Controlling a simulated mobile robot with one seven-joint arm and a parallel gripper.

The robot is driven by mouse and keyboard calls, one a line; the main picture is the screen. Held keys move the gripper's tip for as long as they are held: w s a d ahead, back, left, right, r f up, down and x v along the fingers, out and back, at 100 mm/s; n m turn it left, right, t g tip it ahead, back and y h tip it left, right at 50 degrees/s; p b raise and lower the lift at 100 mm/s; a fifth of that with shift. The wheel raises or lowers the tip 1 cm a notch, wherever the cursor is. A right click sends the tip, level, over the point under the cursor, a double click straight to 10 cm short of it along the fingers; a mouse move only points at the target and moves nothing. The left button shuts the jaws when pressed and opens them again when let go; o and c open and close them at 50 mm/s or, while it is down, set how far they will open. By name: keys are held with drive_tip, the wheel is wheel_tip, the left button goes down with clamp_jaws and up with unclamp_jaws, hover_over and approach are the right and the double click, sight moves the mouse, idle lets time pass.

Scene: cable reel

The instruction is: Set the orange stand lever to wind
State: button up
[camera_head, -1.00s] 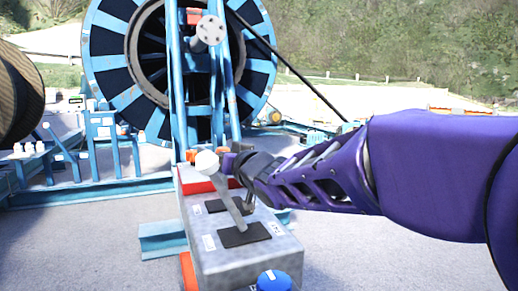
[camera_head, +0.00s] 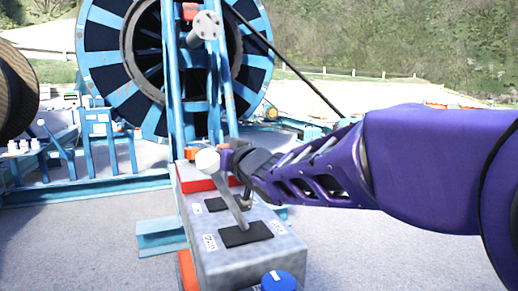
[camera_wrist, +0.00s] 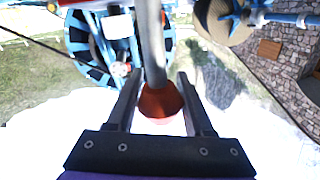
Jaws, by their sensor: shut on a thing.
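The orange stand lever's knob (camera_wrist: 160,101) sits between the two fingers of my gripper (camera_wrist: 157,90) in the wrist view, with its grey shaft (camera_wrist: 151,45) running up from it. My gripper is shut on this knob. In the head view my gripper (camera_head: 229,160) is above the grey control box (camera_head: 240,262), just right of a white-knobbed lever (camera_head: 207,161). The white lever stands in the nearer black plate and partly covers the view. A short piece of shaft (camera_head: 247,194) shows below my gripper; the orange knob itself is hard to make out there.
A large blue reel (camera_head: 100,72) and its frame stand behind the box. Grey ground is open to the left and right.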

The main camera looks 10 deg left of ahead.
clamp_jaws()
drive_tip(key=shift+s+a+f+b, duration=0.1)
drive_tip(key=shift+s+a+b, duration=0.35)
drive_tip(key=shift+a, duration=0.3)
drive_tip(key=o, duration=1)
unclamp_jaws()
wheel_tip(320, 180, up, 10)
drive_tip(key=p, duration=0.4)
